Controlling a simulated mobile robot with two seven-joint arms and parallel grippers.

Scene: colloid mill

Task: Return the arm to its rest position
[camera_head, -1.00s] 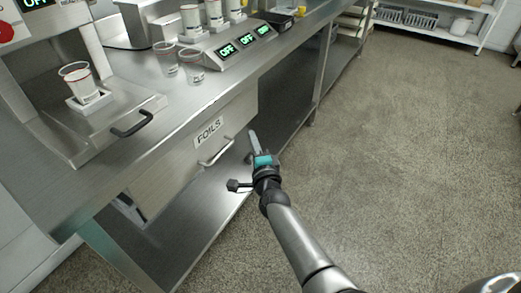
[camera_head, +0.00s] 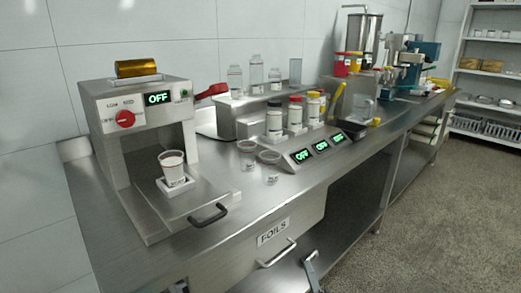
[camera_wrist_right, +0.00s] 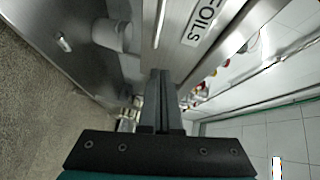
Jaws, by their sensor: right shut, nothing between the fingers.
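My right gripper (camera_head: 312,270) shows only as a fingertip at the bottom edge of the head view, just right of the handle of the drawer labelled FOILS (camera_head: 305,222). The rest of that arm is out of the picture. In the right wrist view my right gripper (camera_wrist_right: 161,75) has its two fingers together, with nothing between them. The FOILS label (camera_wrist_right: 204,22) shows beyond the fingers there. I cannot tell the exact gap between the fingers and the drawer front. My left gripper is not in view.
The steel bench (camera_head: 225,185) holds a sealing machine (camera_head: 140,118) with a cup (camera_head: 172,168), two clear cups, several bottles and a panel (camera_head: 320,146) reading OFF. A shelf rack (camera_head: 490,75) stands at the back right. The floor (camera_head: 440,220) at right is clear.

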